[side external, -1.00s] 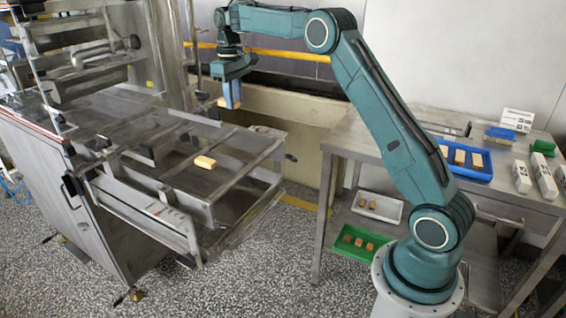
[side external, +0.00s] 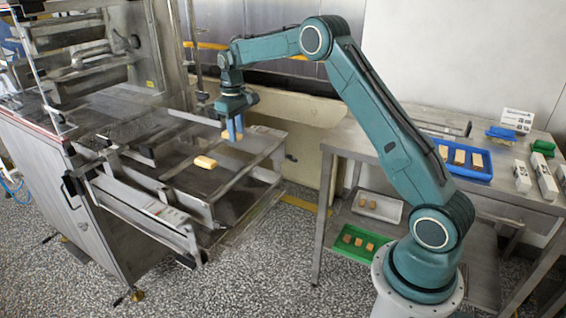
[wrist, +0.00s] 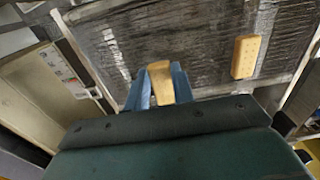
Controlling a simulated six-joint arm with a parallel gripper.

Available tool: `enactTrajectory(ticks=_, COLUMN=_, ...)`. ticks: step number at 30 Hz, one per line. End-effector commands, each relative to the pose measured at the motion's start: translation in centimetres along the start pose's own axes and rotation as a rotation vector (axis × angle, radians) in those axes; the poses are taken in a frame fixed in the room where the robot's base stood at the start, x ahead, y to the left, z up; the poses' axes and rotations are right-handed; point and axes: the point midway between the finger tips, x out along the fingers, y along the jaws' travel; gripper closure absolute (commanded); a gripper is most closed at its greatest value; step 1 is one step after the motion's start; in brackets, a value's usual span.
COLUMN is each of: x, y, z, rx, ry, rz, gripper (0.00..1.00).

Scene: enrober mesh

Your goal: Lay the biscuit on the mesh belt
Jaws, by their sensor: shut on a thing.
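My gripper (side external: 233,128) is shut on a biscuit (side external: 227,134), pale brown and oblong, and holds it over the mesh belt (side external: 180,177). In the wrist view the held biscuit (wrist: 160,80) sits between the blue fingers, with the dark belt (wrist: 180,35) beyond it. Whether the biscuit touches the belt is hard to tell; it looks a little above it. A second biscuit (side external: 205,162) lies on the belt, in front and to the left of my gripper in the side view. It also shows at the right in the wrist view (wrist: 245,57).
Metal bars and side rails (side external: 262,155) frame the belt. The machine housing (side external: 90,60) stands at the left. On the steel table at the right are a blue tray (side external: 483,173) of biscuits and several boxes. White and green trays (side external: 352,245) sit on the shelf below.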

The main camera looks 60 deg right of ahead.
Motion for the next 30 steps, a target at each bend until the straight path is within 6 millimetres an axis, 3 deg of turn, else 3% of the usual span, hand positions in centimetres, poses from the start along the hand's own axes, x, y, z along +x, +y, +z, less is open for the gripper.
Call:
enactTrajectory(ticks=6, x=2.3, y=0.0, z=0.0, rx=0.000, ry=-0.002, rz=-0.001, gripper=0.88)
enactTrajectory(ticks=21, x=2.9, y=0.0, z=0.0, rx=0.000, ry=0.000, rz=0.000, gripper=0.88)
enactTrajectory(ticks=22, x=2.8, y=0.0, z=0.0, rx=0.000, ry=0.000, rz=0.000, gripper=0.70)
enactTrajectory(ticks=24, x=2.8, y=0.0, z=0.0, rx=0.000, ry=0.000, rz=0.000, gripper=0.56)
enactTrajectory(ticks=30, x=2.8, y=0.0, z=0.0, rx=0.000, ry=0.000, rz=0.000, gripper=0.54)
